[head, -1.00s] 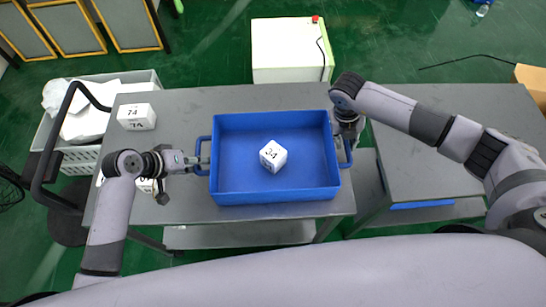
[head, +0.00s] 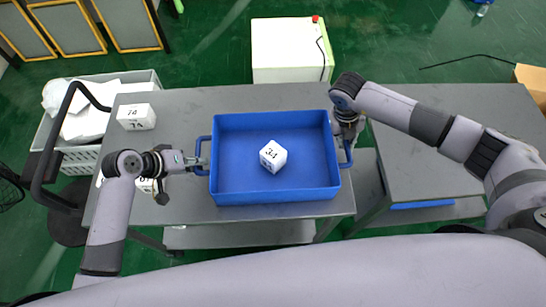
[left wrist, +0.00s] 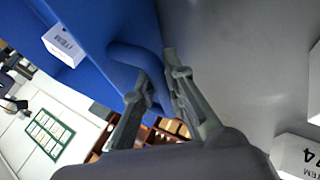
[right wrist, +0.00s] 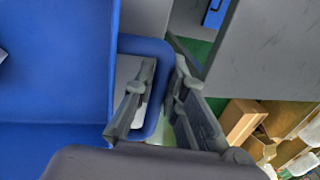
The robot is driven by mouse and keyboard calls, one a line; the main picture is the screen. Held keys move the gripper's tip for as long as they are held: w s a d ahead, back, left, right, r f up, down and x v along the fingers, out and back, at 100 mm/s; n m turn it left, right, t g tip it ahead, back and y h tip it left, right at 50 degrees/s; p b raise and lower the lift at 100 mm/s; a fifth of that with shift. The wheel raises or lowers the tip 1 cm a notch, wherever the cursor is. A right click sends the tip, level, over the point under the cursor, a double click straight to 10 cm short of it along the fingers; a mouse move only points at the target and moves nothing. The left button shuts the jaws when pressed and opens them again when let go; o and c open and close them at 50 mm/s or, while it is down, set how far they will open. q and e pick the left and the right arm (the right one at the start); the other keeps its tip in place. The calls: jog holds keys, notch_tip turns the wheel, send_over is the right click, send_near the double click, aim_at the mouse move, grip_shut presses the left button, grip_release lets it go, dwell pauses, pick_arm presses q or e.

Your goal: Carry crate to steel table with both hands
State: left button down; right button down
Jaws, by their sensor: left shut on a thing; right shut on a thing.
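A blue crate (head: 230,185) is at the right part of a grey cart top (head: 170,207), with a white cube marked 34 (head: 273,156) inside. My left gripper (head: 200,160) is shut on the crate's left handle, which also shows between the fingers in the left wrist view (left wrist: 138,58). My right gripper (head: 345,140) is shut on the right handle; that handle shows between the fingers in the right wrist view (right wrist: 160,60). I cannot tell whether the crate's underside touches the cart. A second grey table (head: 425,178) stands to the right.
White numbered boxes (head: 137,116) lie on the cart's left side. A grey basket (head: 75,155) with white bags stands beyond the cart's black push handle (head: 62,130). A white cabinet (head: 290,52) stands behind. A gap separates the cart and right table, whose top is mostly clear.

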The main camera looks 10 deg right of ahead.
pick_arm(q)
jog(key=shift+r, duration=0.2)
pick_arm(e)
jog(key=shift+w+r, duration=0.1)
jog(key=shift+r, duration=0.1)
